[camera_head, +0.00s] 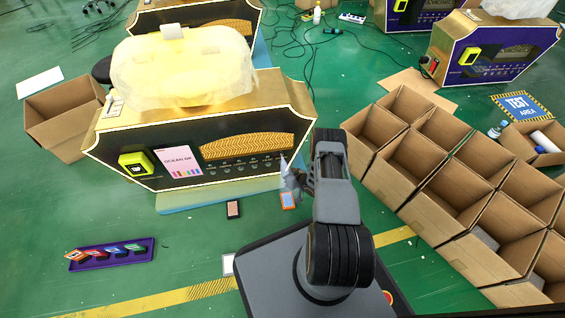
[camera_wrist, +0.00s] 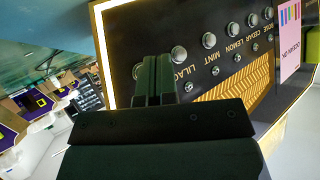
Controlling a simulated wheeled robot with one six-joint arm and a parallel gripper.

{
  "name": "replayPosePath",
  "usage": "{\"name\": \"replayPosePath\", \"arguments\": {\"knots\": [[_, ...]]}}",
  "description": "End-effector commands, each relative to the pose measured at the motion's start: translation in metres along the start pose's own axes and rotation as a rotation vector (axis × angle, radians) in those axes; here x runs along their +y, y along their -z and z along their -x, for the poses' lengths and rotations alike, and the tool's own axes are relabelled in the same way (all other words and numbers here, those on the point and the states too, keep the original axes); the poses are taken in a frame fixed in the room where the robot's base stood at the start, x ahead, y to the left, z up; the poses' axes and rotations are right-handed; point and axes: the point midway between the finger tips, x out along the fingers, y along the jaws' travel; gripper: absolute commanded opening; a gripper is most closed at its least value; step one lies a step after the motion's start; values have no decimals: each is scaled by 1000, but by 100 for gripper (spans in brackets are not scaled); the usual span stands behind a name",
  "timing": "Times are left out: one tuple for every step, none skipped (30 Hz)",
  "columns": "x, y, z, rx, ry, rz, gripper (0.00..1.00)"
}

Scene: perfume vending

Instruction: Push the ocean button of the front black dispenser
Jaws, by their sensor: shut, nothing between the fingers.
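The front black dispenser (camera_head: 110,150) has a gold trim and a row of round buttons along its dark front. In the wrist view the buttons and labels appear rotated; LILAC, MINT, LEMON and CEDAR are readable, with the lilac button (camera_wrist: 179,54) clear of the fingers. A round button (camera_wrist: 138,70) at the row's end is partly behind my fingers; its label is hidden, so I cannot confirm it is ocean. My gripper (camera_wrist: 153,75) is shut and empty, close to the panel; contact cannot be told. It also shows in the head view (camera_head: 285,168). A pink-and-white display (camera_head: 178,161) appears to read "OCEAN OK".
Open cardboard boxes (camera_head: 440,195) fill the right side. A purple tray (camera_head: 110,256) with several small coloured items lies at lower left. A brown box (camera_head: 62,120) stands left of the dispenser. Green floor in front is mostly clear.

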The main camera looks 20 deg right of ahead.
Motion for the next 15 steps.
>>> {"name": "replayPosePath", "arguments": {"knots": [[-3, -1, 5, -1, 0, -2, 0], [-4, -3, 6, -1, -1, -2, 0], [-6, -5, 9, -1, -1, -2, 0], [-6, -6, 10, -1, -1, -2, 0], [-7, -7, 12, -1, -2, -2, 0], [-8, -8, 13, 0, -2, -1, 0], [-9, -9, 14, 0, -2, -1, 0], [-10, -9, 15, 1, -2, -1, 0], [-10, -10, 16, 1, -2, -1, 0], [-11, -11, 16, 1, -2, -1, 0], [-11, -11, 16, 0, -2, -1, 0], [-11, -12, 16, 0, -2, -1, 0], [-11, -12, 16, 0, -2, -1, 0], [-11, -12, 16, 0, -2, -1, 0], [-11, -12, 16, 0, -2, -1, 0]]}}
